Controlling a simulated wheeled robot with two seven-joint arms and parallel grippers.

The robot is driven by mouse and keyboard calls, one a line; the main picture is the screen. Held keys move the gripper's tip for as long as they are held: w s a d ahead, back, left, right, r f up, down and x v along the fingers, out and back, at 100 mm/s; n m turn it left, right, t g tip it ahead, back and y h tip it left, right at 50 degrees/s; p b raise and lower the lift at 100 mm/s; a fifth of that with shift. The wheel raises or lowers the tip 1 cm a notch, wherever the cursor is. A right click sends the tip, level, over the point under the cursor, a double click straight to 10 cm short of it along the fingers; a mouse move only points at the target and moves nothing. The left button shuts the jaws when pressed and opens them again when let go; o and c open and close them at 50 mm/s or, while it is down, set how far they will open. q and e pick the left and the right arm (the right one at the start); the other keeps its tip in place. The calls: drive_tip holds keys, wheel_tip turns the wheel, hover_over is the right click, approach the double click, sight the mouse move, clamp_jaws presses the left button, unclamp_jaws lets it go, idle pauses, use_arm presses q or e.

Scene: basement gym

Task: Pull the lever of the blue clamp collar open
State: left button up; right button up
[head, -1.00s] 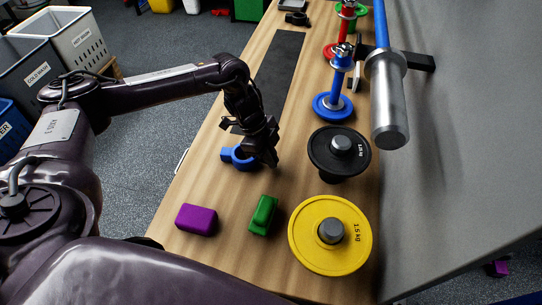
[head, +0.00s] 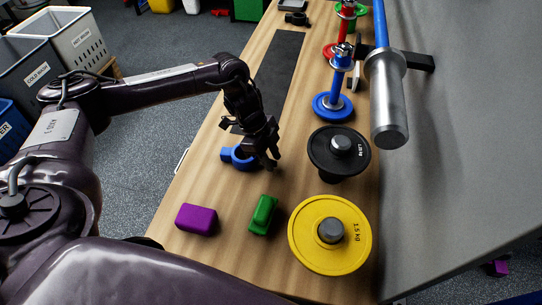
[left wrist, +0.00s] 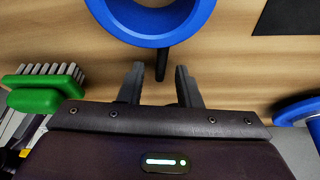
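The blue clamp collar (head: 239,160) lies on the wooden bench, with its ring partly behind my left gripper in the head view. In the left wrist view the collar's blue ring (left wrist: 150,41) fills the top, and its dark lever (left wrist: 162,62) points down from the ring. My left gripper (head: 272,162) is low over the bench, just right of the collar. In the left wrist view its two fingers (left wrist: 161,85) are apart, with the lever's end between their tips; I see a gap on both sides. The lever is hard to make out in the head view. My right gripper is not in view.
A purple block (head: 197,219) and a green brush (head: 263,214) lie nearer on the bench. A yellow plate (head: 305,247) and a black plate (head: 324,158) stand to the right. A blue weight stand (head: 333,105) and a barbell (head: 390,110) are farther back.

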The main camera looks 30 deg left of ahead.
use_arm(q)
drive_tip(key=b+v, duration=0.1)
drive_tip(key=v, duration=0.6)
drive_tip(key=shift+a+r+b, duration=0.2)
drive_tip(key=shift+r+b, duration=0.15)
drive_tip(key=shift+b, duration=0.05)
